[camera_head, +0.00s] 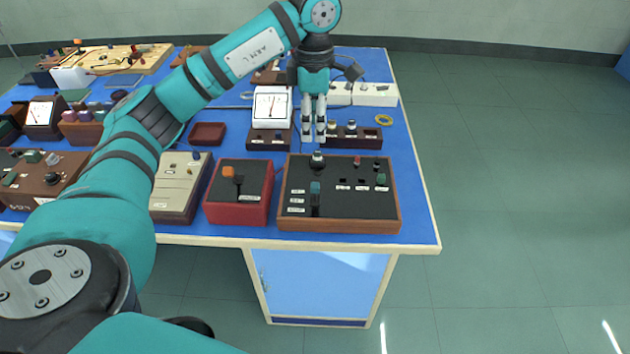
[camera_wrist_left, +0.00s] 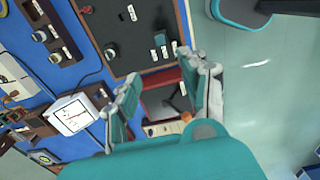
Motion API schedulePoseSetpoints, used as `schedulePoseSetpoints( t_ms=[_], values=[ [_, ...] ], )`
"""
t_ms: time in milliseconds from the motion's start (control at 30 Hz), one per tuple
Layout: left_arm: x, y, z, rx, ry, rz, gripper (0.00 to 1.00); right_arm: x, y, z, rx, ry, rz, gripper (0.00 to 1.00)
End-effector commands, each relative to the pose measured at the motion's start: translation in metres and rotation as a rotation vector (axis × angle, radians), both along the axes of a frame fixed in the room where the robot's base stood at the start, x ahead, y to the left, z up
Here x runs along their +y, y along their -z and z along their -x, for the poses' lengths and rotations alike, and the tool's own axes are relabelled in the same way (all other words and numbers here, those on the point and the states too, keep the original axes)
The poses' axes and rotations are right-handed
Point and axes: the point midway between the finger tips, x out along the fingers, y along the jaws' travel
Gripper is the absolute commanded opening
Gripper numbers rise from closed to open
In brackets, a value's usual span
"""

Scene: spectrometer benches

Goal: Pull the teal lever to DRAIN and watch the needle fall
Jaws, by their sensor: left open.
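The teal lever (camera_head: 315,188) stands on the dark panel of a wooden-framed box (camera_head: 342,226) at the table's front right. White labels sit left of it, too small to read. A white dial meter (camera_head: 271,105) with a thin needle stands behind the box, to its left. My left gripper (camera_head: 314,138) points down, open and empty, above and behind the lever, near the box's back edge. In the left wrist view its two fingers (camera_wrist_left: 163,76) are spread with nothing held; the box panel (camera_wrist_left: 113,40) lies beyond them. My right gripper is not in view.
A red box (camera_head: 247,218) with an orange-topped lever (camera_head: 228,172) stands just left of the wooden box. A beige box (camera_head: 170,203) stands further left. Dark blocks with knobs (camera_head: 354,138) are behind. The blue table (camera_head: 418,215) is clear at its right edge.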

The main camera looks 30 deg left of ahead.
Motion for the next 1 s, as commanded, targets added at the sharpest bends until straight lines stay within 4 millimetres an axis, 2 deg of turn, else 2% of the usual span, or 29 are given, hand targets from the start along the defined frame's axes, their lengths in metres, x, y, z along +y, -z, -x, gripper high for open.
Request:
schedulePoseSetpoints(
  t_ms=[167,700,833,1000],
  values=[
    [-0.001,0.029,0.001,0.006,0.002,0.001,0.44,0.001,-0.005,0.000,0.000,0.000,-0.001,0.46],
    [-0.002,0.141,0.001,0.004,0.003,0.005,0.44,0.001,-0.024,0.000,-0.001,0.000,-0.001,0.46],
    [-0.002,0.158,0.001,0.002,0.003,0.005,0.44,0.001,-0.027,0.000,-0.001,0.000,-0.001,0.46],
    [-0.002,0.168,0.000,0.000,0.003,0.004,0.44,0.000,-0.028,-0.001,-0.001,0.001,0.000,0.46]
  ],
)
